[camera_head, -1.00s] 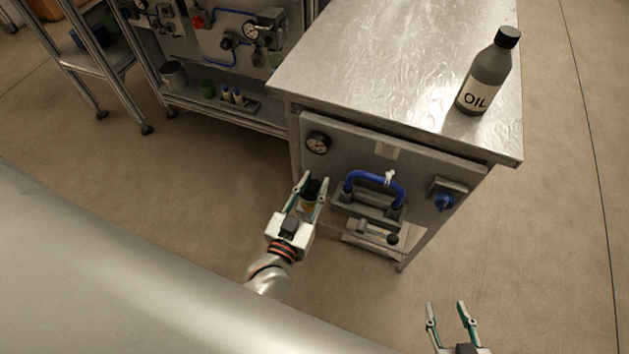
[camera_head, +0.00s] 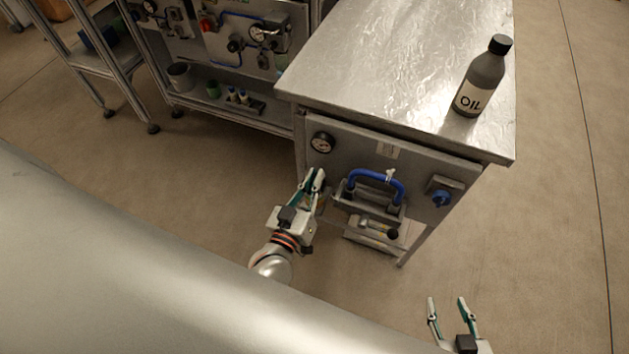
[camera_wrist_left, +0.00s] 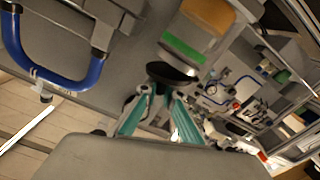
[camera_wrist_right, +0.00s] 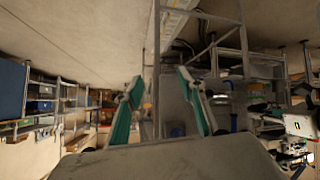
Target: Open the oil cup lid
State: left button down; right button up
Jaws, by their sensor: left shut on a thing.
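The oil cup (camera_wrist_left: 206,14) shows in the left wrist view with an amber body and a green band. Its dark round lid (camera_wrist_left: 172,73) is at the fingertips of my left gripper (camera_wrist_left: 160,88). My left gripper (camera_head: 314,176) is shut on the lid, at the left side of the metal cabinet. In the head view the gripper hides most of the cup. I cannot tell whether there is a gap between lid and cup. My right gripper (camera_head: 447,302) is open and empty at the lower right, away from the cabinet.
A blue handle (camera_head: 378,177) and a gauge (camera_head: 322,143) are on the cabinet front close to my left gripper. A blue knob (camera_head: 441,199) is further right. An oil bottle (camera_head: 482,76) stands on the cabinet top (camera_head: 390,60). The floor at right is clear.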

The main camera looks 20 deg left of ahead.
pick_arm(q)
jog(key=shift+a+r+n+p, duration=0.15)
jog(key=shift+r+n+p, duration=0.15)
jog(key=shift+r+n, duration=0.15)
jog(key=n, duration=0.1)
jog(key=a+n+p, duration=0.1)
jog(key=n, duration=0.1)
jog(key=shift+r, duration=0.15)
jog(key=n+p, duration=0.1)
jog(key=a+n, duration=0.1)
jog(key=n, duration=0.1)
jog(key=shift+a+r+n+p, duration=0.1)
jog(key=shift+a+n+p, duration=0.2)
jog(key=shift+p, duration=0.1)
jog(key=a+n, duration=0.1)
jog(key=n, duration=0.1)
jog(key=a+n, duration=0.1)
jog(key=n, duration=0.2)
jog(key=a+f+n, duration=0.1)
jog(key=n, duration=0.1)
jog(key=shift+n, duration=0.35)
pick_arm(e)
jog(key=r, duration=0.2)
jog(key=a+r, duration=0.1)
jog(key=shift+w+r, duration=0.1)
jog(key=shift+w, duration=0.2)
pick_arm(q)
jog(key=shift+a, duration=0.1)
pick_arm(e)
jog(key=shift+s, duration=0.2)
